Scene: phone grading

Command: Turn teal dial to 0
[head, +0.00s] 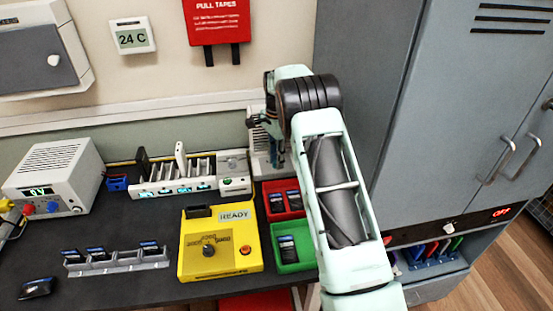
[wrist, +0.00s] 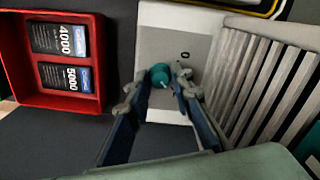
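In the wrist view the teal dial (wrist: 160,76) sits on a pale plate (wrist: 160,30) with a grey face. A dark "0" mark (wrist: 185,55) is printed on that face, up and right of the dial. My gripper (wrist: 161,78) has one finger on each side of the dial. The fingertips are very close to it, and I cannot tell whether they touch or press on it. The pointer's exact direction is unclear. In the head view my gripper (head: 272,130) is at the back of the bench, and the dial is not distinguishable there.
A red tray (wrist: 106,50) with two dark labelled items lies left of the dial in the wrist view. A pale slatted unit (wrist: 262,85) stands close on the right. In the head view, a yellow fixture (head: 190,268) and a green tray (head: 305,262) stand nearer on the bench.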

